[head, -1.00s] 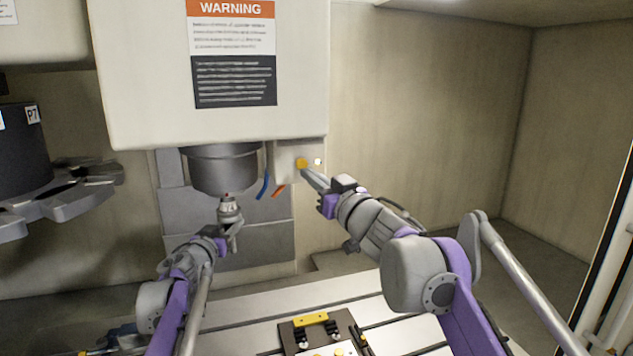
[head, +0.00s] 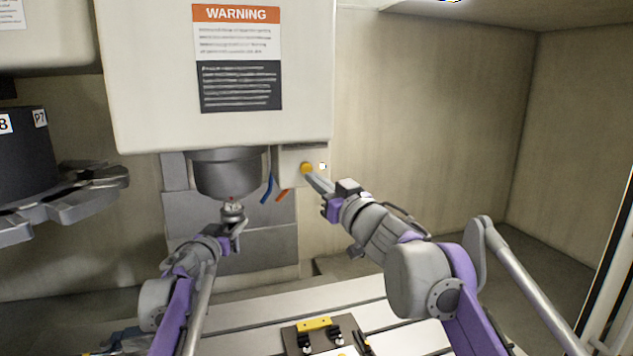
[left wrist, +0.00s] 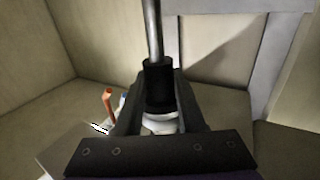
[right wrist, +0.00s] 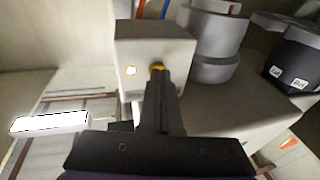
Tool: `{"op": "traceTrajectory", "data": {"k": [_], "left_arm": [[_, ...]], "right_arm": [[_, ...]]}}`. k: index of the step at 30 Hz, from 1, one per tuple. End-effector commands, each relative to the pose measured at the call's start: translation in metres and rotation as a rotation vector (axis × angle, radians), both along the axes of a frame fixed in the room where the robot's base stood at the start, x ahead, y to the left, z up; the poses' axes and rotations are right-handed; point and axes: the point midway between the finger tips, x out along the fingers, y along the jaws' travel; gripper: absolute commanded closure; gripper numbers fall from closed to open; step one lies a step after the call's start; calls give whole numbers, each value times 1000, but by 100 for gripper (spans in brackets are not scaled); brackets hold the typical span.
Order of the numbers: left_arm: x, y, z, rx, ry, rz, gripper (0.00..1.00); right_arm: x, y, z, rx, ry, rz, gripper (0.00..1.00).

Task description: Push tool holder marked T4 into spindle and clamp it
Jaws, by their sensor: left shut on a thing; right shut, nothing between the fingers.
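The tool holder (head: 232,212) stands roughly upright directly below the spindle (head: 228,176), its top at the spindle's lower rim. I cannot tell how far it is inside, and no T4 mark is readable. My left gripper (head: 231,228) is shut on it from below. In the left wrist view the fingers close around its black collar (left wrist: 158,86), with a grey shaft (left wrist: 153,30) beyond. My right gripper (head: 312,180) is shut and empty, its tips at the yellow button (head: 306,168) on the spindle housing. The right wrist view shows them over the button (right wrist: 157,66), apparently touching.
A small white light (right wrist: 131,71) sits beside the button. Blue (head: 267,189) and orange (head: 282,195) hoses hang between spindle and button block. The tool carousel (head: 75,195) is at left. A dark fixture (head: 337,331) with a yellow bar sits on the slotted table.

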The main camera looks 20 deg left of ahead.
Motion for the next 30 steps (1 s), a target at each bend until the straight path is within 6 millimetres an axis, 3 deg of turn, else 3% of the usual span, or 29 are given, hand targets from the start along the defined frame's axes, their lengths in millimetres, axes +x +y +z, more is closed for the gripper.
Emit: {"op": "traceTrajectory", "data": {"k": [30], "left_arm": [[0, 0, 13, -1, -1, 0, 100]], "right_arm": [[0, 0, 0, 0, 0, 0, 100]]}}
